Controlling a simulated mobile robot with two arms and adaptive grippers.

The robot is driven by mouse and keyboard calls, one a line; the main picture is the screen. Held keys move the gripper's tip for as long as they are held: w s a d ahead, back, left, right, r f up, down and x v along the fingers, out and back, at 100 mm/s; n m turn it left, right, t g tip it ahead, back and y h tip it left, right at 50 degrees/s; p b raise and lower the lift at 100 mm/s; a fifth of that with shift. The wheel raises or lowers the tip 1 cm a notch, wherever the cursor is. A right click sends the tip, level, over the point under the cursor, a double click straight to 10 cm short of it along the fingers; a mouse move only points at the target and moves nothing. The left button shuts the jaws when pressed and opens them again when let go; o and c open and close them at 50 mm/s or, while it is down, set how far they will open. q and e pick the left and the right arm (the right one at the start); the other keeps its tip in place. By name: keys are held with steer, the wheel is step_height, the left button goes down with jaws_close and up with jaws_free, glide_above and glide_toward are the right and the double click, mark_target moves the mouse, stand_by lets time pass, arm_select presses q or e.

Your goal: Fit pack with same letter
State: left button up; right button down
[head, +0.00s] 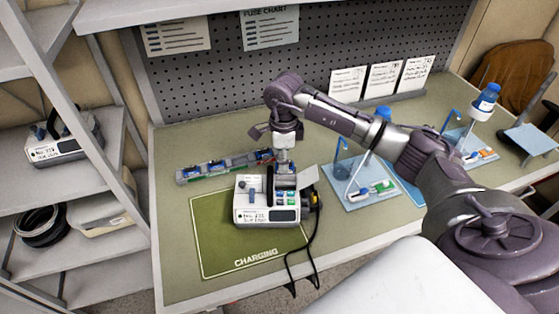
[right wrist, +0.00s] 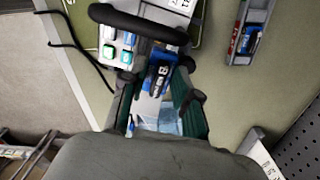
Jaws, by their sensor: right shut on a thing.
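A white infusion pump (head: 265,211) with a black handle stands on the green charging mat (head: 222,258); its handle and buttons also show in the right wrist view (right wrist: 122,40). A light flap (head: 308,178) stands out at its back right. My right gripper (head: 284,172) is at the back of the pump. In the right wrist view, its fingers (right wrist: 155,88) are shut on a blue pack (right wrist: 157,78) marked with what looks like a B. The pack is against the pump's back; how deep it sits is hidden. A tray (head: 183,181) behind the mat holds several blue packs. My left gripper is out of view.
A black cable (head: 312,255) hangs from the pump over the table's front edge. Infusion stands on blue bases (head: 352,200) are to the right, under my right arm. Another pump (head: 58,148) sits on the left shelf. Cards lean against the pegboard.

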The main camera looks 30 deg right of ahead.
steer(key=shift+s, duration=0.1)
steer(key=shift+s+f+b, duration=0.25)
steer(key=shift+f+b, duration=0.1)
steer(key=shift+f, duration=0.1)
steer(key=shift+s+f+b, duration=0.2)
steer(key=shift+f+b, duration=0.1)
steer(key=shift+f, duration=0.15)
step_height(320, 180, down, 4)
steer(key=b, duration=0.2)
steer(key=shift+w+r+b, duration=0.15)
steer(key=shift+r+b, duration=0.05)
steer(key=shift+b, duration=0.1)
steer(key=shift+f+b, duration=0.5)
steer(key=shift+f, duration=0.3)
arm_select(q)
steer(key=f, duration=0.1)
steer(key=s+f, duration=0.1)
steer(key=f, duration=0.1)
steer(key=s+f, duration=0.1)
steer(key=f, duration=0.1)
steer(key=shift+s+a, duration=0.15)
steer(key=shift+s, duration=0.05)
arm_select(e)
steer(key=shift+r, duration=0.1)
arm_select(q)
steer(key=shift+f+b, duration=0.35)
steer(key=shift+b, duration=0.1)
